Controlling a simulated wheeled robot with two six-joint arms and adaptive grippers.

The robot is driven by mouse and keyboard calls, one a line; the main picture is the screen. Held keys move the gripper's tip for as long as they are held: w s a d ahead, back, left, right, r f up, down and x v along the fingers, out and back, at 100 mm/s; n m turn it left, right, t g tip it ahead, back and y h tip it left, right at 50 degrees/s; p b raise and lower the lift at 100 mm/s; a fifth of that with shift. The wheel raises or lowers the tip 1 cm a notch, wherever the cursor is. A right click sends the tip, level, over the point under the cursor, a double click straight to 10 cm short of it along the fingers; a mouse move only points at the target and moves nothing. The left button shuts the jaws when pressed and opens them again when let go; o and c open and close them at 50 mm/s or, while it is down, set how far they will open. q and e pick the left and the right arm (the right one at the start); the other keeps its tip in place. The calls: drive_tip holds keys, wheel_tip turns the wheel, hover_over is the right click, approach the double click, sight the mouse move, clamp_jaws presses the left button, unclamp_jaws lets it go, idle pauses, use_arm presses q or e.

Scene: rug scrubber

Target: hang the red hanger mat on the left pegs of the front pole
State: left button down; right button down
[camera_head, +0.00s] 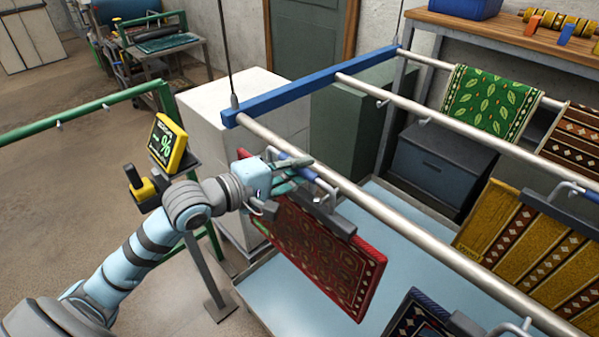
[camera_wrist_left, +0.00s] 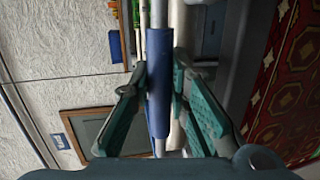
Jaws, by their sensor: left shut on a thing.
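The red patterned hanger mat (camera_head: 320,255) hangs tilted below a dark hanger clamp (camera_head: 322,215), near the left end of the front pole (camera_head: 400,215). My left gripper (camera_head: 292,172) is shut on the hanger's blue grip, close beside the pole. In the left wrist view, the two green-padded fingers (camera_wrist_left: 160,105) stand on either side of the blue grip (camera_wrist_left: 159,85), and part of the red mat (camera_wrist_left: 285,80) shows at the right. The left pegs are hidden or hard to make out behind the gripper and hanger; I cannot tell whether the hanger touches them. My right gripper is out of view.
A blue crossbar (camera_head: 310,88) joins the pole ends. A yellow mat (camera_head: 525,245) and a dark blue mat (camera_head: 420,317) hang farther right. A green mat (camera_head: 490,102) hangs on the back pole. A yellow-framed display (camera_head: 167,143) and a green rail (camera_head: 80,117) stand left.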

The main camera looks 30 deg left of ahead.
use_arm(q)
drive_tip(key=shift+w, duration=0.2)
drive_tip(key=shift+w+d+f, duration=0.1)
drive_tip(key=shift+w+d, duration=0.05)
drive_tip(key=shift+w+d+f+b, duration=0.1)
drive_tip(key=shift+f+b, duration=0.35)
drive_tip(key=shift+s+f+b, duration=0.2)
drive_tip(key=shift+f+b, duration=0.1)
drive_tip(key=shift+f, duration=0.3)
drive_tip(key=shift+w, duration=0.1)
drive_tip(key=c, duration=1.5)
unclamp_jaws()
drive_tip(key=shift+o, duration=0.2)
drive_tip(key=shift+f, duration=0.15)
